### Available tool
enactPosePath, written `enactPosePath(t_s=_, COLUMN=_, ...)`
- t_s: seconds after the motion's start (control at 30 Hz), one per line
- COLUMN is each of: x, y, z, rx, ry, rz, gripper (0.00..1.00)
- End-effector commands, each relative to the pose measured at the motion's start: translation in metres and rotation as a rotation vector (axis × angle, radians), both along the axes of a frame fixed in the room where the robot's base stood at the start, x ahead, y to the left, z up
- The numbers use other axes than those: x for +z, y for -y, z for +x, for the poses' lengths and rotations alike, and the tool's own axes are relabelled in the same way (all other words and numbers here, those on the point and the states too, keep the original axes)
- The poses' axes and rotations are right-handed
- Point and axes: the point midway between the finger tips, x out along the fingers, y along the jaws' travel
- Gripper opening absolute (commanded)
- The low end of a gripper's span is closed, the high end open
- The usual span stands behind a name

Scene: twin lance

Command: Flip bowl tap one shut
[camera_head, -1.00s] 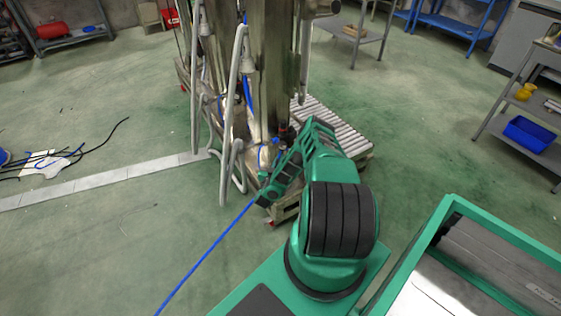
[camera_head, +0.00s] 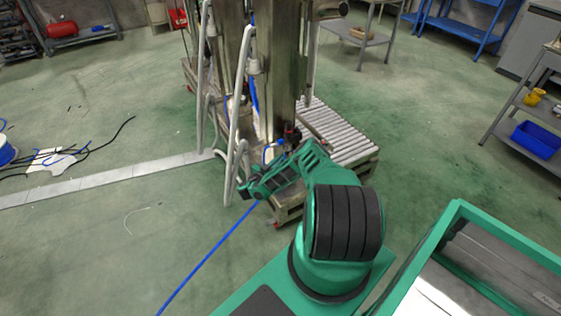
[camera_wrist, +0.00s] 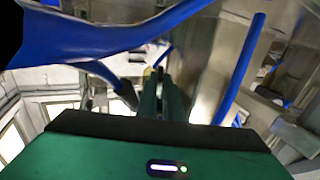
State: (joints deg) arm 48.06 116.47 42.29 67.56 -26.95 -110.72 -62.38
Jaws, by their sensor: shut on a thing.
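My gripper (camera_wrist: 161,98) shows in the wrist view as two narrow green fingers close together, shut on a small part at their tips. I take this part to be bowl tap one; the fingers hide most of it, and its lever position cannot be made out. In the head view my forearm reaches to the foot of the steel twin-column machine (camera_head: 281,75). Small blue and red fittings (camera_head: 291,133) show there beside the arm. My gripper's tips cannot be made out in that view.
A thick blue hose (camera_wrist: 95,38) crosses close in front of the wrist camera, and another blue tube (camera_wrist: 238,70) runs at right. Grey bent pipes (camera_head: 236,110) stand left of the column. A roller conveyor (camera_head: 340,135) lies right.

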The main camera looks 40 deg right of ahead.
Motion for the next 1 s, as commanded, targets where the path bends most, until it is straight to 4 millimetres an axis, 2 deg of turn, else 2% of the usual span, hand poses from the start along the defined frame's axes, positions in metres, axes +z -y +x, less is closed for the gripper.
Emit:
enactPosePath(t_s=0.4, x=-0.0012, y=-0.0026, z=0.0011, rx=0.002, ry=-0.001, rz=0.003, gripper=0.00)
enactPosePath(t_s=0.43, x=-0.0012, y=-0.0027, z=0.0011, rx=0.002, ry=-0.001, rz=0.003, gripper=0.14)
enactPosePath(t_s=0.5, x=-0.0011, y=-0.0025, z=0.0010, rx=0.001, ry=-0.001, rz=0.003, gripper=0.26)
enactPosePath(t_s=0.8, x=-0.0005, y=-0.0016, z=0.0004, rx=-0.001, ry=0.000, rz=0.001, gripper=0.26)
enactPosePath(t_s=1.0, x=-0.0011, y=-0.0085, z=-0.0070, rx=-0.015, ry=-0.001, rz=0.002, gripper=0.26)
